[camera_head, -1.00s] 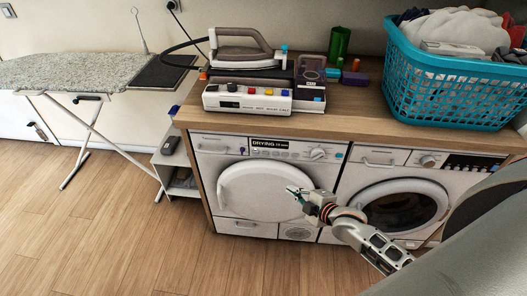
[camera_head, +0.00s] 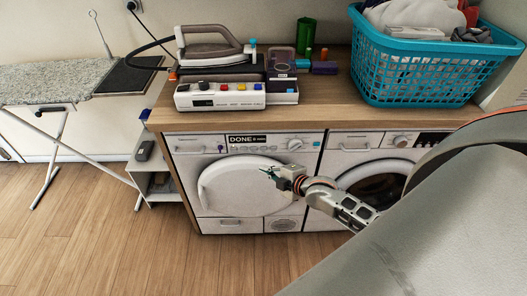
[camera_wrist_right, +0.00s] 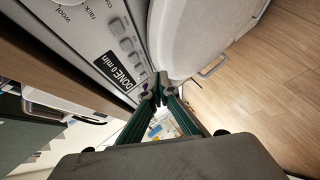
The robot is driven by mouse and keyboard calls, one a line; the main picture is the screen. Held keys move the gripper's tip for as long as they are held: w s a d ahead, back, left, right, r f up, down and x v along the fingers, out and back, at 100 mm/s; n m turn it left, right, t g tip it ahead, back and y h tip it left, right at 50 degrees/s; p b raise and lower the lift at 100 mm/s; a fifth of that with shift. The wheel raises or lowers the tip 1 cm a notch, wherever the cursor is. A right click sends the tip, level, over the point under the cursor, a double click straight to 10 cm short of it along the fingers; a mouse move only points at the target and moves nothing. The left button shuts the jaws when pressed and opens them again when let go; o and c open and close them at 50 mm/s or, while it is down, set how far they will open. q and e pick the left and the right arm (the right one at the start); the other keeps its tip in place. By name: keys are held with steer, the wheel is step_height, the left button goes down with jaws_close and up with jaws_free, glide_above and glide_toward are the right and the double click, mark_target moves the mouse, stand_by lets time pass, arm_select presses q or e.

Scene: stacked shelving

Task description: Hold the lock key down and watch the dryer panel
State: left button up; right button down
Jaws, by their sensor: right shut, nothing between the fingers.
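The left machine is a white dryer (camera_head: 185,170) with a round door. Its dark display (camera_head: 247,139) reads DONE 0 min, and the same text shows on the display in the wrist view (camera_wrist_right: 115,71). A small purple key (camera_head: 222,149) sits left of the display; whether it is the lock key I cannot read. My right gripper (camera_head: 268,173) is shut and empty, in front of the dryer door in the head view. In the wrist view its fingertips (camera_wrist_right: 157,87) are close to the display's DONE end, beside a purple spot. Whether they touch or press it is unclear. My left gripper is not in view.
A second machine (camera_head: 343,141) stands right of the dryer. On the wooden counter (camera_head: 325,92) above are an iron (camera_head: 209,44), a device with coloured buttons (camera_head: 220,96) and a teal laundry basket (camera_head: 420,75). An ironing board (camera_head: 60,80) stands at left. The floor in front is clear.

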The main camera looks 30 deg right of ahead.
mark_target(258, 151)
steer(key=shift+w+d+b, duration=0.45)
steer(key=shift+w+d, duration=0.15)
steer(key=shift+w, duration=0.35)
steer(key=shift+w+d+b, duration=0.45)
steer(key=shift+w+d, duration=0.1)
steer(key=shift+w, duration=0.4)
steer(key=shift+w+d+b, duration=0.45)
steer(key=shift+w+d, duration=0.15)
steer(key=shift+w, duration=0.35)
steer(key=shift+w+d, duration=0.1)
steer(key=shift+w+d, duration=0.15)
steer(key=shift+w, duration=0.1)
steer(key=shift+w+d, duration=0.2)
steer(key=shift+w, duration=0.15)
stand_by(1.2)
steer(key=shift+s+a+p, duration=0.45)
steer(key=shift+s+p, duration=0.25)
steer(key=shift+s, duration=0.05)
